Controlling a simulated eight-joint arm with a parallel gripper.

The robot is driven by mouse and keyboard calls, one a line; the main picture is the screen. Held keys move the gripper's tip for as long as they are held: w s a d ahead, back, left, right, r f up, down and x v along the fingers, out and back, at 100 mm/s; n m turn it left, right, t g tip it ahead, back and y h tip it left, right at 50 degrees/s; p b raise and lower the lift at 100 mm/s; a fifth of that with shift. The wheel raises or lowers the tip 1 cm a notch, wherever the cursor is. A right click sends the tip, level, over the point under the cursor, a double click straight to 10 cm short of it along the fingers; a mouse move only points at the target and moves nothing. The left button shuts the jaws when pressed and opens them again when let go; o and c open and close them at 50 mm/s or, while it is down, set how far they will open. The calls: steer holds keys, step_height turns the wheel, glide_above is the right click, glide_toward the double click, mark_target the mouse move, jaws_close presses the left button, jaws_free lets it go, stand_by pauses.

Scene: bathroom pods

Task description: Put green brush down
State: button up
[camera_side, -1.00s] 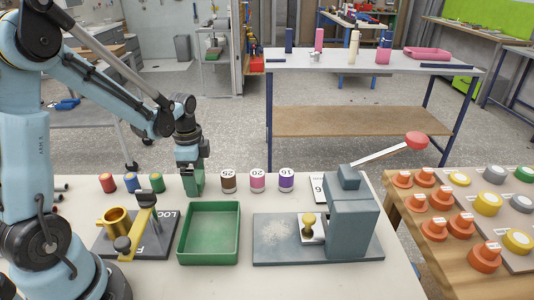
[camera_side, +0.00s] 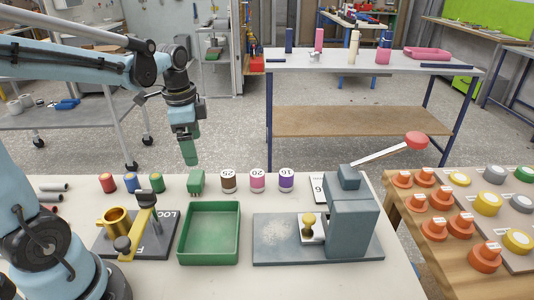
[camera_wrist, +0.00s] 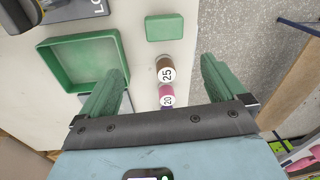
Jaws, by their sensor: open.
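The green brush (camera_side: 196,181) stands on the white table, behind the green tray and left of the brown cylinder marked 25. From above, in the wrist view, it shows as a green rounded rectangle (camera_wrist: 165,27). My gripper (camera_side: 190,160) is above the brush and apart from it, pointing down. In the wrist view my gripper (camera_wrist: 158,75) has its two green fingers spread wide, with nothing held between them. The brush lies beyond the fingertips there.
The green tray (camera_side: 209,263) is empty. Brown (camera_side: 228,181), pink (camera_side: 257,181) and purple (camera_side: 286,180) cylinders stand right of the brush. A grey press (camera_side: 352,220) with a red-knobbed lever stands further right. A clamp fixture (camera_side: 145,225) is at left.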

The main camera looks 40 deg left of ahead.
steer(key=s+d+n+t, duration=0.4)
steer(key=d+n+t, duration=0.2)
steer(key=d, duration=0.4)
steer(key=shift+d+r+n, duration=0.25)
steer(key=shift+d+n, duration=0.15)
steer(key=shift+n, duration=0.4)
steer(key=shift+c, duration=0.3)
steer(key=c, duration=0.4)
steer(key=shift+c, duration=0.2)
